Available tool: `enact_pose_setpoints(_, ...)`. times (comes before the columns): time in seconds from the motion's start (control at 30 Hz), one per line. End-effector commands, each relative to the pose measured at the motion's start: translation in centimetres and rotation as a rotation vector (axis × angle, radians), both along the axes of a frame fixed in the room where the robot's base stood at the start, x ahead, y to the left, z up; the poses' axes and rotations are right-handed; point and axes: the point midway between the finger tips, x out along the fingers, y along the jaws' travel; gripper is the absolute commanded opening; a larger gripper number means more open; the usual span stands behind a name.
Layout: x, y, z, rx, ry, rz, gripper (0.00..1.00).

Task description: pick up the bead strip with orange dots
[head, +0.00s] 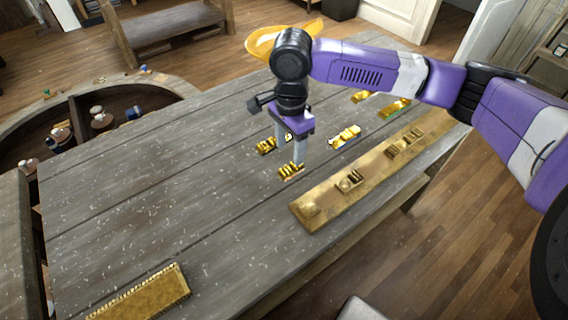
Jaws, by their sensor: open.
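Several short gold bead strips lie on the grey plank table (150,200). One gold strip (290,171) lies just below and in front of my gripper's fingertips. Another gold strip (266,146) lies just left of the fingers. A third, with pale spots (345,136), lies to their right. Orange dots are too small to make out, so I cannot tell which strip has them. My gripper (291,156) points down, open, with nothing visible between its fingers. Whether the fingertips touch a strip is unclear.
Two more gold pieces (395,107) lie farther back, partly near my arm. A long gilt board (325,205) with raised blocks runs along the right edge. A gold plaque (145,296) lies front left. A yellow dish (262,38) is behind my wrist. The table's left middle is clear.

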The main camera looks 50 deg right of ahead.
Motion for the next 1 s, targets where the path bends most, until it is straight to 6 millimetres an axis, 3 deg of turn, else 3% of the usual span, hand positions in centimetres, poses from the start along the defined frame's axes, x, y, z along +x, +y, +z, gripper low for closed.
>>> enact_pose_setpoints(0.5, -0.6, -0.5, -6.1, 0.001, 0.001, 0.001, 0.56)
enact_pose_setpoints(0.83, -0.6, -0.5, -6.8, 0.000, -0.001, 0.002, 0.56)
enact_pose_setpoints(1.0, -0.6, -0.5, -6.8, 0.000, -0.001, 0.002, 0.23)
